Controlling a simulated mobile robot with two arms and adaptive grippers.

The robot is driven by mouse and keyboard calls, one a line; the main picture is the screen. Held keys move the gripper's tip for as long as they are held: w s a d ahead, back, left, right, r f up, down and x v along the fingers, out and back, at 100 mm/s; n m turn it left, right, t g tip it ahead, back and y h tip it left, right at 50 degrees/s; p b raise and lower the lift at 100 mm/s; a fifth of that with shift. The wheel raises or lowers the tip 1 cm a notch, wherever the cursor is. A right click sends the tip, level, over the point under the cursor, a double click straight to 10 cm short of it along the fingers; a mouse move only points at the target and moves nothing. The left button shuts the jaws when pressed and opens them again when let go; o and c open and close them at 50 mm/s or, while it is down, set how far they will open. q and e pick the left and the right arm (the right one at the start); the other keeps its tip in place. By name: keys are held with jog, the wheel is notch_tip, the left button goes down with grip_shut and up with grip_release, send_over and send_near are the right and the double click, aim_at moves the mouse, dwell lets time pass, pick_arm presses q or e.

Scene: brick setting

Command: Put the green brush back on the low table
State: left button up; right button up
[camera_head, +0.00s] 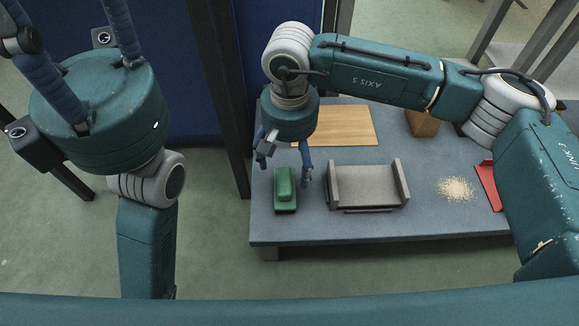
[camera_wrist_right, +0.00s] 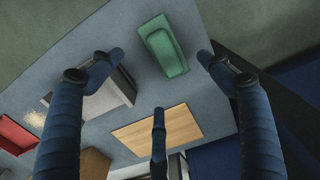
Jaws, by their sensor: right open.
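The green brush (camera_head: 285,190) lies on the low table (camera_head: 380,228), near its left end. In the right wrist view the brush (camera_wrist_right: 163,45) shows at the top, between the two upper fingertips and clear of them. My right gripper (camera_head: 283,163) is open and empty, with its fingers spread just above and behind the brush in the head view. My left gripper (camera_head: 75,40) is at the upper left, away from the table, fingers upward and spread, with some tips cut off by the picture edge.
A grey tray-like holder (camera_head: 368,185) with raised ends stands right of the brush. A wooden board (camera_head: 345,126), a brown wooden block (camera_head: 422,123), pale crumbs (camera_head: 455,189) and a red object (camera_head: 488,183) are also on the table. A dark post (camera_head: 228,110) stands beside its left edge.

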jog(key=shift+r, duration=1.25)
